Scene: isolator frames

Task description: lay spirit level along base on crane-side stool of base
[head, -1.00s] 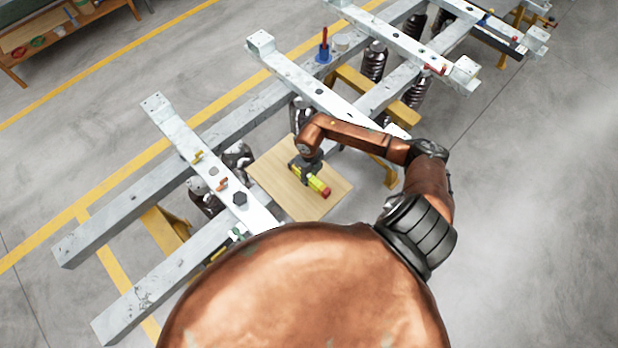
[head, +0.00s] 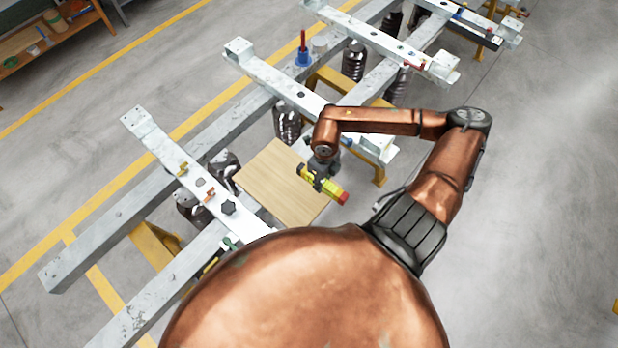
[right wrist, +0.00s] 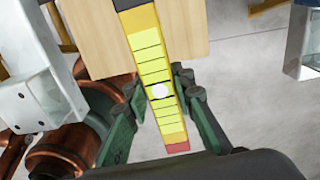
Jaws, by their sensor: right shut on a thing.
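The spirit level (head: 333,189), yellow with a red end, is held above the floor by my right gripper (head: 321,181), at the right edge of a wooden board. The right wrist view shows the level (right wrist: 148,48) running lengthwise between the fingers of my right gripper (right wrist: 160,95), which are shut on it. The base is a grey steel frame with two long beams (head: 110,230) and several white cross-pieces, the nearest (head: 165,155) to the left of the board and another (head: 275,82) behind it. I cannot tell which part is the crane-side stool. My left gripper is out of view.
The pale wooden board (head: 270,175) lies between two cross-pieces; its top is bare. Dark ribbed insulators (head: 353,62) stand along the frame. Open floor (head: 530,200) lies to the right.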

